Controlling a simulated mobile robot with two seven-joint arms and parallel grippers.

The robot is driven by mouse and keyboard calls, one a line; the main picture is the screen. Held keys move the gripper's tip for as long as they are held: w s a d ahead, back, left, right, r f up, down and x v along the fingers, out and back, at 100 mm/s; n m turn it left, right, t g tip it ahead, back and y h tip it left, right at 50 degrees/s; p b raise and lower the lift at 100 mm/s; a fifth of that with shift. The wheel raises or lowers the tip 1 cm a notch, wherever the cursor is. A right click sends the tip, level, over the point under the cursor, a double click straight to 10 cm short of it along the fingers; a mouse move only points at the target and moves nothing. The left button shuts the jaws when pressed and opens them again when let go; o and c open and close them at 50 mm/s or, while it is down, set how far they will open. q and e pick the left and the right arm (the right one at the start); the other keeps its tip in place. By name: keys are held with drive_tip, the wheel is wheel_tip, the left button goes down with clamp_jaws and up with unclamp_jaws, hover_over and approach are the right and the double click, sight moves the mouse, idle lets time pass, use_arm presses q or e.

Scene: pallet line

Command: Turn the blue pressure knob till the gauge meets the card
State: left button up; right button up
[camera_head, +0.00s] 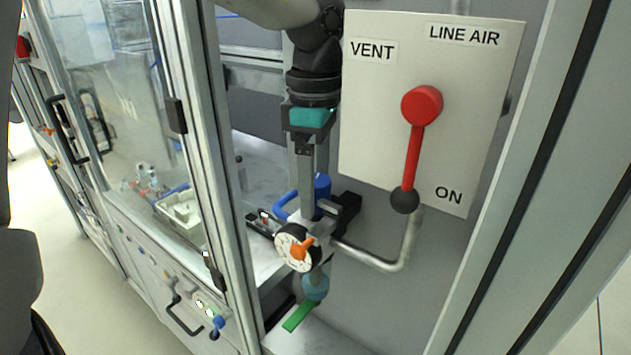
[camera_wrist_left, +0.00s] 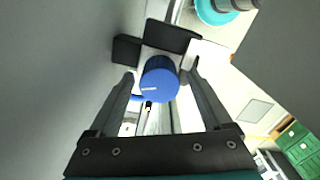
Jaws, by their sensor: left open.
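The blue pressure knob (camera_head: 322,187) sits on top of the regulator, partly behind my left gripper's fingers. The left wrist view shows the knob (camera_wrist_left: 158,82) between the two fingers, with gaps at its sides. My left gripper (camera_head: 307,205) points down at the knob and is open; it also frames the knob in the left wrist view (camera_wrist_left: 163,77). The round white gauge (camera_head: 293,248) faces front below the knob, with an orange piece across its face. Its reading is too small to tell. I cannot make out the card. My right gripper is not in view.
A white panel (camera_head: 367,110) marked VENT, LINE AIR and ON stands right of my left arm. Its red lever (camera_head: 415,150) points down towards ON. A bent metal pipe (camera_head: 385,264) runs from the regulator. A cabinet frame post (camera_head: 206,150) stands close on the left.

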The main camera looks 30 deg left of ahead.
use_arm(q)
drive_tip(key=shift+c, duration=0.4)
clamp_jaws()
